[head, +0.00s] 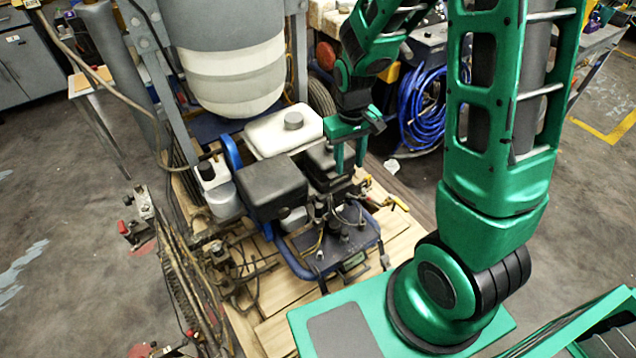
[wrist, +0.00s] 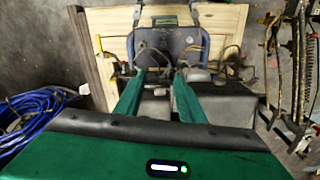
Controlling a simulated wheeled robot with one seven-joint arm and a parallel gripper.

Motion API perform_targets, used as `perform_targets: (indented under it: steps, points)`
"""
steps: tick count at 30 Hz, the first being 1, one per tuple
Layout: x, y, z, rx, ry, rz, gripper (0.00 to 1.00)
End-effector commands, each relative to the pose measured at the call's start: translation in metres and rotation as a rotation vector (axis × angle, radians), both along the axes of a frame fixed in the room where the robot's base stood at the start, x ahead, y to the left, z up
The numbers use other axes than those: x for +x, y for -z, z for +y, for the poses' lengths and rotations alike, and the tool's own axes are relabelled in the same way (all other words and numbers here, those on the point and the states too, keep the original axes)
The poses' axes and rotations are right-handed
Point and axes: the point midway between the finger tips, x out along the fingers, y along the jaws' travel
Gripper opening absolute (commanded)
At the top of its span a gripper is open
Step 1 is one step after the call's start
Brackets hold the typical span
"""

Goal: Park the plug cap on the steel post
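My gripper (head: 349,160) points down over the engine of the striper in the head view, near the black engine parts. Its two green fingers stand apart in the wrist view (wrist: 157,74), and I see nothing clearly held between them. Small dark fittings and cables (wrist: 155,58) lie just beyond the fingertips. In the head view, small upright metal and black parts with cables (head: 335,215) stand in front of the engine, below the fingers. The plug cap and the steel post are too small for me to tell apart among these parts.
The striper has a black box (head: 271,187), a white tank (head: 284,133) and a blue tube frame (head: 300,268), on wooden planks (head: 285,330). A large hopper (head: 232,75) stands behind it. Hoses and rods (head: 180,255) crowd the left. A blue hose coil (head: 424,110) lies behind right.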

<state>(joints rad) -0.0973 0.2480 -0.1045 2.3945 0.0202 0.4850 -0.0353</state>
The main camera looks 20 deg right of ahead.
Motion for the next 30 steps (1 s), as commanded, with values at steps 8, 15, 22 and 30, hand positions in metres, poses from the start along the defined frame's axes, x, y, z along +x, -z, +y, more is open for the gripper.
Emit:
perform_targets:
  steps: [8, 15, 22, 30]
  points:
    - [0.024, 0.068, 0.053, 0.029, -0.132, 0.009, 0.36]
    - [0.029, 0.092, 0.072, 0.043, -0.173, 0.007, 0.36]
    - [0.029, 0.105, 0.073, 0.044, -0.175, 0.009, 0.36]
    - [0.029, 0.132, 0.072, 0.043, -0.174, 0.01, 0.36]
